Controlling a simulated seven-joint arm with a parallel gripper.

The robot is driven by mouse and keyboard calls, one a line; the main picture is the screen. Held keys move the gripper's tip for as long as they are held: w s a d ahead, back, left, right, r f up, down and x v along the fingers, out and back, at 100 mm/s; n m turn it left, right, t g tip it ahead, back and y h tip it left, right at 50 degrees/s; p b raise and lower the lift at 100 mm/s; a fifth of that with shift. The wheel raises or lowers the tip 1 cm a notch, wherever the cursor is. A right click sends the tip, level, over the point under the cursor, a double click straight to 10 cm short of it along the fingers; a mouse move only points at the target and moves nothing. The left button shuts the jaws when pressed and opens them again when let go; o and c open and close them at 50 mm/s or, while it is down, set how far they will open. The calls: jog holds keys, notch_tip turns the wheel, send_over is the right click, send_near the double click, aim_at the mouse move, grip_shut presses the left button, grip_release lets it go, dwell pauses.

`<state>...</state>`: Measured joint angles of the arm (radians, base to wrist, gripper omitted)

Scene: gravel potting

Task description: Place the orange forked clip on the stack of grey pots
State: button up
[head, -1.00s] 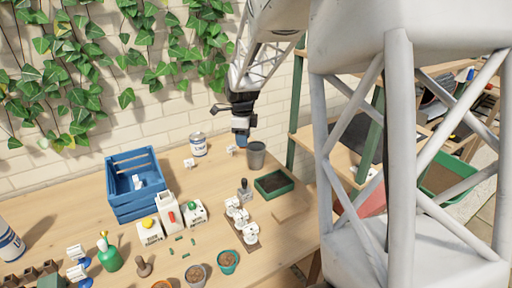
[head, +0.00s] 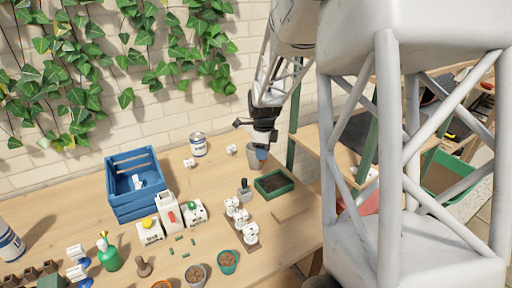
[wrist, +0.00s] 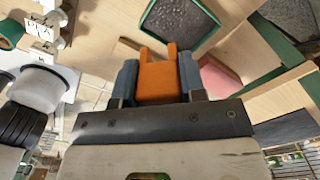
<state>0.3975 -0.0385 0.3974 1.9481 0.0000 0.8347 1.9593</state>
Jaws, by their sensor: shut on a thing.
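My gripper (wrist: 158,80) is shut on the orange forked clip (wrist: 158,75). The clip sits between the two blue fingertips with its prongs pointing away from the palm. The stack stands upright on the table near the wall. The head view does not show clearly whether the clip touches the rim, and the clip cannot be made out there. I cannot make out the stack in the wrist view.
A green shelf post (head: 297,110) rises to the right.

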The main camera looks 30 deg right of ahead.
jog(key=shift+w, duration=0.15)
jog(key=w+d, duration=0.2)
jog(key=w, duration=0.3)
jog(key=w+d+f, duration=0.1)
jog(key=w+d, duration=0.1)
jog(key=w, duration=0.2)
jog(key=w+d, duration=0.2)
jog(key=w, duration=0.3)
jog(key=shift+w+f, duration=0.25)
jog(key=shift+w, duration=0.05)
jog(key=shift+f, duration=0.1)
jog(key=shift+f, duration=1.65)
jog(key=shift+f, duration=0.15)
jog(key=o, duration=0.9)
notch_tip(320, 180, up, 12)
jog(key=shift+r, duration=0.2)
